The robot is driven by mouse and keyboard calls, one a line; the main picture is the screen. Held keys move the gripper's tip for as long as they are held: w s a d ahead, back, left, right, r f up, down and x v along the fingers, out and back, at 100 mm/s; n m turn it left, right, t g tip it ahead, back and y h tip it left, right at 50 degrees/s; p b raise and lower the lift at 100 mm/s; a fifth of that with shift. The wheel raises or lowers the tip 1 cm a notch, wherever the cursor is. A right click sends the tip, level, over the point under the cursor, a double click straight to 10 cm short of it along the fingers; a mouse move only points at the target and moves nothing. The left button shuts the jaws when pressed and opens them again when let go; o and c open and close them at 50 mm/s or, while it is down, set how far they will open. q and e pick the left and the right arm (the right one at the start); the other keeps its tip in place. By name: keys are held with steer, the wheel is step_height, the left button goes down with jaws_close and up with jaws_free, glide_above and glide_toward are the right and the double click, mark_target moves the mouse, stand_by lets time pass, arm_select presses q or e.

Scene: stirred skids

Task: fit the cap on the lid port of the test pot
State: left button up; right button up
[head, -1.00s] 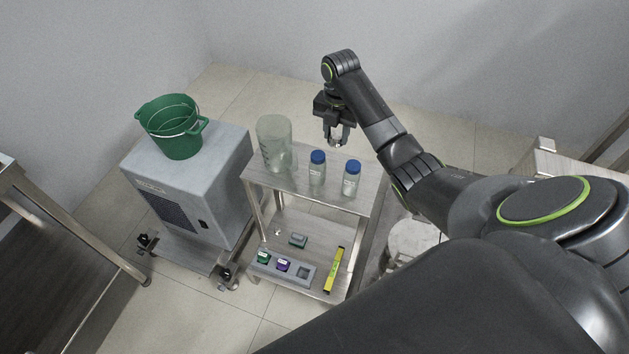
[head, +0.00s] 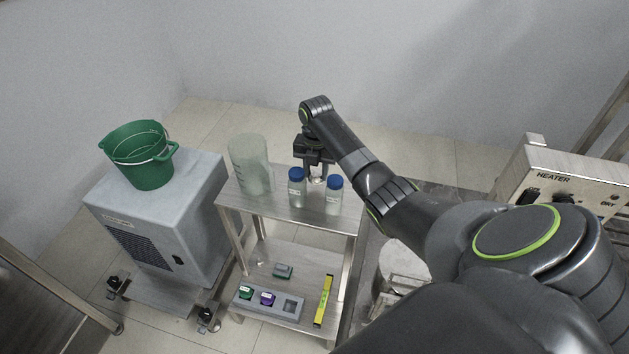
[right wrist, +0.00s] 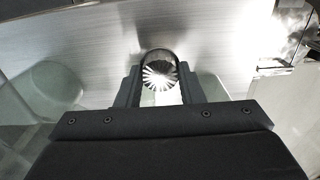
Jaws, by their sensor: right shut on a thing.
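My right gripper (head: 317,179) is over the top shelf of the small steel cart, behind the two blue-capped bottles in the head view. It is shut on a small shiny, ribbed round piece, which looks like the cap (right wrist: 160,75), between its fingers in the right wrist view. I cannot tell whether the piece touches the shelf. A round metal vessel, likely the test pot (head: 402,262), stands right of the cart. My right arm hides part of it, and its lid port is not clear. My left gripper is not in view.
The cart top (head: 335,222) holds a tall glass beaker (head: 251,165) and two bottles (head: 297,188) (head: 334,194). Its lower shelf holds a grey tray (head: 270,304) and a yellow level (head: 324,299). A green bucket (head: 140,155) sits on a grey machine; a heater box (head: 570,185) is at right.

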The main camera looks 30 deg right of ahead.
mark_target(316, 173)
steer(key=shift+f, duration=1.75)
steer(key=shift+f+b, duration=0.1)
steer(key=shift+b, duration=0.2)
steer(key=o, duration=1.1)
steer(key=shift+r, duration=0.4)
step_height(316, 173, up, 12)
steer(key=shift+f+p, duration=0.2)
steer(key=shift+p, duration=0.55)
